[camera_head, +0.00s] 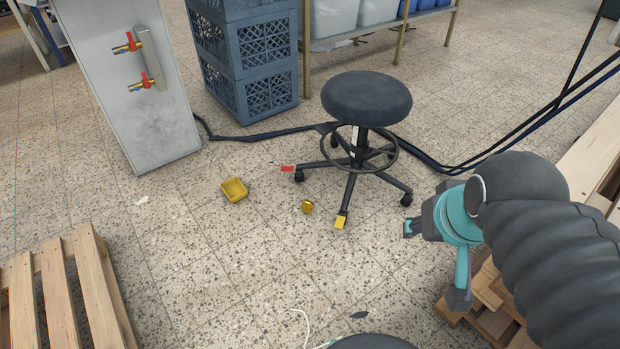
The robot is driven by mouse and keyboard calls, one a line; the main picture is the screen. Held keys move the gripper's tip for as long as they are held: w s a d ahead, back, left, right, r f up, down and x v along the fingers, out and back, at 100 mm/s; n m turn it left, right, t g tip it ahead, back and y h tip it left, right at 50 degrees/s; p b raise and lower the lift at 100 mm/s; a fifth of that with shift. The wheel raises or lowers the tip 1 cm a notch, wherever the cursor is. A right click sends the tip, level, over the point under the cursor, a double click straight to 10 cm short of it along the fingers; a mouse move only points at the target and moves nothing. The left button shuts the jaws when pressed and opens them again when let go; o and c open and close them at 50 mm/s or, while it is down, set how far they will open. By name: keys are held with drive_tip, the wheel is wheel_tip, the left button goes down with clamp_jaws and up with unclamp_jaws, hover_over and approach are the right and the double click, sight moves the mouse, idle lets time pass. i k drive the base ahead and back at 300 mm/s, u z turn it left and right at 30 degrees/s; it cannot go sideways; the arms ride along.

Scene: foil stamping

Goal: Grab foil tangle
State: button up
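A small crumpled gold piece (307,206), which looks like the foil tangle, lies on the speckled tile floor just left of the stool's front foot. My gripper (411,229) is at the right, above the floor and to the right of the foil, well apart from it.
A yellow tray (234,190) and a red piece (288,169) lie nearby. Blue crates (245,60), a grey cabinet (135,90), pallets (70,290) and cables (270,132) surround open floor.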

sight(307, 207)
drive_tip(key=i, duration=1.05)
drive_tip(key=u, duration=1.8)
